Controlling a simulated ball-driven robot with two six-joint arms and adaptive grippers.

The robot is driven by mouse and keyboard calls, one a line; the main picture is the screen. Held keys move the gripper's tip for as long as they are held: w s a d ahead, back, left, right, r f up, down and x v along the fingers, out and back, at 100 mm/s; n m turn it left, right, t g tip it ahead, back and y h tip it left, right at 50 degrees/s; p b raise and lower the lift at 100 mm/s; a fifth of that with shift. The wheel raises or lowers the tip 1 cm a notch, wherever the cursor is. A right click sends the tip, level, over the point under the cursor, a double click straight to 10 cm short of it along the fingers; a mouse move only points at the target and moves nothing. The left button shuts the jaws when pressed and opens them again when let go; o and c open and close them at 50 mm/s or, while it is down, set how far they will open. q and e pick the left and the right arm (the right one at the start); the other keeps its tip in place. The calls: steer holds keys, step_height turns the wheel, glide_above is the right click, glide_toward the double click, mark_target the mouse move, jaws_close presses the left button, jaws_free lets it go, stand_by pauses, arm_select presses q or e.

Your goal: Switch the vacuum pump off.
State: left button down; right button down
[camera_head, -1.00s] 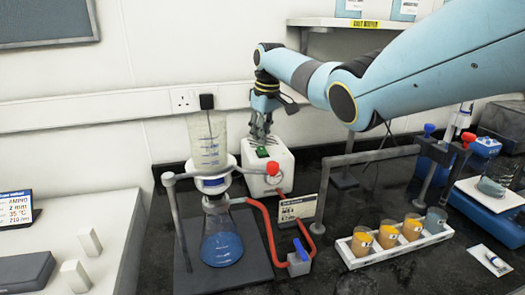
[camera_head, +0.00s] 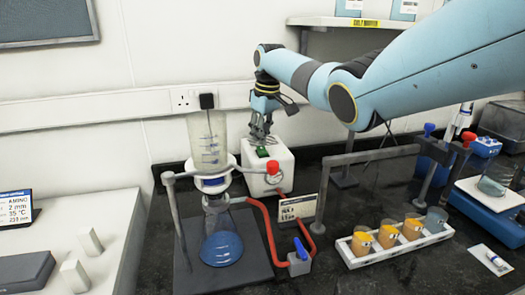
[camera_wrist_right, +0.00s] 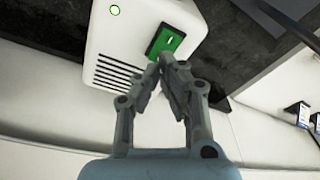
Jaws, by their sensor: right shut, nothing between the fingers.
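The vacuum pump (camera_head: 276,176) is a white box at the back of the bench, behind the filter flask. A green rocker switch (camera_head: 262,152) is on its top. In the right wrist view the pump (camera_wrist_right: 140,25) has dark vent slots, and the green switch (camera_wrist_right: 166,42) shows a white mark. My right gripper (camera_head: 263,140) points down just above the switch. In the wrist view its closed fingertips (camera_wrist_right: 160,62) are at the switch's near edge; whether they touch it I cannot tell. It holds nothing. My left gripper is not in view.
A filter funnel (camera_head: 208,145) on a flask (camera_head: 221,246) stands in front-left of the pump. A red hose (camera_head: 268,228) runs from it to a blue-handled valve (camera_head: 300,262). A rack of cups (camera_head: 392,249) stands to the right. A wall shelf (camera_head: 320,21) is above.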

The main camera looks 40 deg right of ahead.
mark_target(262, 148)
steer(key=shift+s+f+b, duration=0.1)
steer(key=shift+f+b, duration=0.5)
steer(key=shift+f, duration=0.45)
stand_by(0.4)
steer(key=shift+r+p, duration=0.75)
steer(key=shift+p, duration=0.2)
step_height(262, 148, up, 6)
steer(key=p, duration=0.5)
steer(key=shift+f+p, duration=0.1)
steer(key=shift+p, duration=0.25)
steer(key=shift+f, duration=0.1)
